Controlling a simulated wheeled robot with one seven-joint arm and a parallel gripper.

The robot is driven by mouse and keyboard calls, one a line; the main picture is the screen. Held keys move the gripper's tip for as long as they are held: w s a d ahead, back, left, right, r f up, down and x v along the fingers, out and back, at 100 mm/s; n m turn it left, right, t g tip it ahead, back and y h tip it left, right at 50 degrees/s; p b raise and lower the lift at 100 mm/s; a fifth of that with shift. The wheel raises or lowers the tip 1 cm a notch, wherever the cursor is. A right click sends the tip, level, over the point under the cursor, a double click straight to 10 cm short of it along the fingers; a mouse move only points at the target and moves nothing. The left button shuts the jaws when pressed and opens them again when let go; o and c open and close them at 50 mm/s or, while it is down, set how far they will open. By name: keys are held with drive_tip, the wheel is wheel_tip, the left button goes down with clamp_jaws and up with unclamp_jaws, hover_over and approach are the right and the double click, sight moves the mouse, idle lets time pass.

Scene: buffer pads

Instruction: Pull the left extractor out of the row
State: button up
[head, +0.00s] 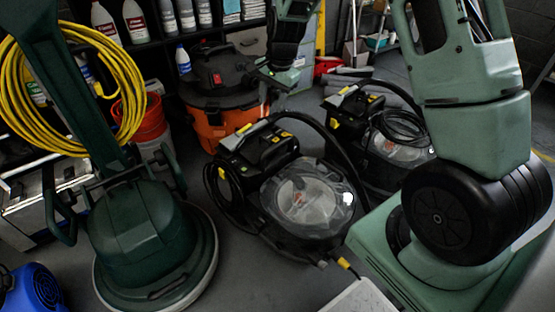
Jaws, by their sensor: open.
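The left extractor (265,152) is a black machine with yellow tabs, a clear domed tank at its front and a dark hose looped over it. It stands on the floor in the middle of the head view. The right extractor (385,140), similar, stands behind it to the right, with a coiled hose on top.
A green floor machine (145,235) with a coiled yellow cord (125,75) stands at left. A blue machine (30,290) is at lower left. Bare floor (245,285) shows before the left extractor.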

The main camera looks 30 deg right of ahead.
drive_tip(key=w+d+f+m+b, duration=0.2)
drive_tip(key=d+f, duration=0.3)
drive_tip(key=d, duration=0.1)
drive_tip(key=b, duration=0.5)
approach(278, 143)
drive_tip(key=f, duration=0.3)
drive_tip(key=w+f, duration=0.1)
drive_tip(key=f, duration=0.5)
drive_tip(key=shift+w+a, duration=0.25)
drive_tip(key=shift+a, duration=0.15)
clamp_jaws()
